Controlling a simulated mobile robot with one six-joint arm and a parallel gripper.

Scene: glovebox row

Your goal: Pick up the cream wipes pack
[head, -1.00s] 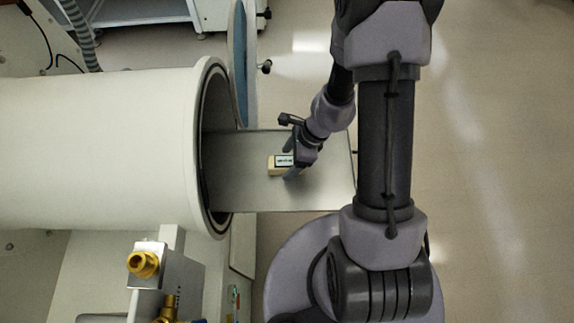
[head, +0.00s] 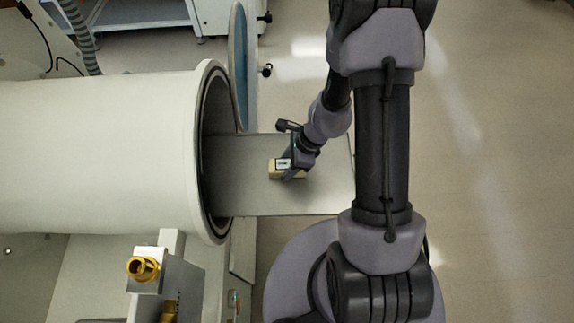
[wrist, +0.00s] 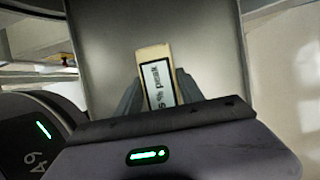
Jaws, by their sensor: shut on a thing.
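The cream wipes pack (head: 274,170) is a small cream block with a dark-framed white label. It is at the middle of the metal tray (head: 240,190) that sticks out of the round chamber. My gripper (head: 288,170) is shut on the pack. In the wrist view the pack (wrist: 155,72) stands between the two grey fingers (wrist: 158,95), with part of its label text showing. The gripper hides the pack's right part in the head view. I cannot tell whether the pack still touches the tray.
A brass fitting (head: 143,266) stands at the front left. The tray around the pack is clear.

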